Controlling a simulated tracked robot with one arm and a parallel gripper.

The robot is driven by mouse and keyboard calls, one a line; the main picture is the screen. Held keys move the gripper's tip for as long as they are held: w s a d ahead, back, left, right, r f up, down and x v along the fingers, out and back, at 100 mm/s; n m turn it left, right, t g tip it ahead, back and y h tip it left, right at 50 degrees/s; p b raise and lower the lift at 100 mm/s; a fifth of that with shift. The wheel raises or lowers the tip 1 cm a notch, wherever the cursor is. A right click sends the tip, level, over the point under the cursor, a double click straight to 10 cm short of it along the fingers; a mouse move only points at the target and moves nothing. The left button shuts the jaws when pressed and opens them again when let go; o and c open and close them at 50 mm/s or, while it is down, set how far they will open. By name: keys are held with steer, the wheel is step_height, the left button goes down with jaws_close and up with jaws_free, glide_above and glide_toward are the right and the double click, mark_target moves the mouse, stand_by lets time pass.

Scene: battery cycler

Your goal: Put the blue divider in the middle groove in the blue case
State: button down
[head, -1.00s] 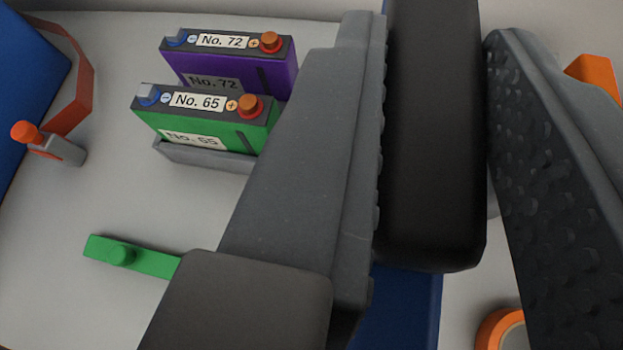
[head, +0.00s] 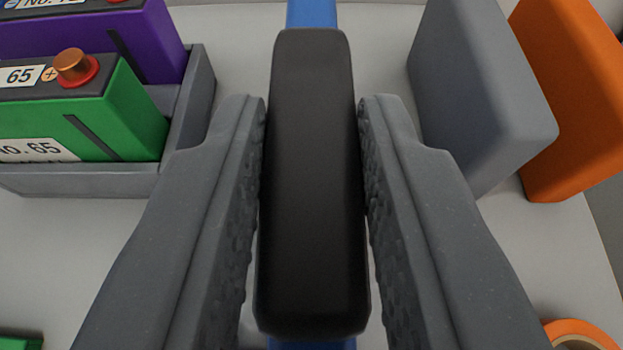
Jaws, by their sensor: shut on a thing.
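My gripper (head: 312,185) is shut on a black block-shaped handle (head: 310,180), with one ridged grey finger against each side. Blue parts show beyond the handle's top end and below its bottom end. I take them to be the blue divider (head: 311,14), with the black piece as its grip. The handle hides most of the blue part, so I cannot tell what it rests on. No blue case with grooves can be made out in this view.
A grey tray (head: 190,110) at left holds a green battery (head: 130,110) and a purple battery (head: 150,40). A grey block (head: 480,90) and an orange block (head: 570,90) stand at right. An orange ring (head: 580,335) lies lower right.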

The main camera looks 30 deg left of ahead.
steer(key=c, duration=1.2)
jaws_free()
steer(key=shift+c, duration=0.2)
steer(key=shift+s+d+r, duration=0.25)
steer(key=shift+s, duration=0.1)
steer(key=v, duration=1.1)
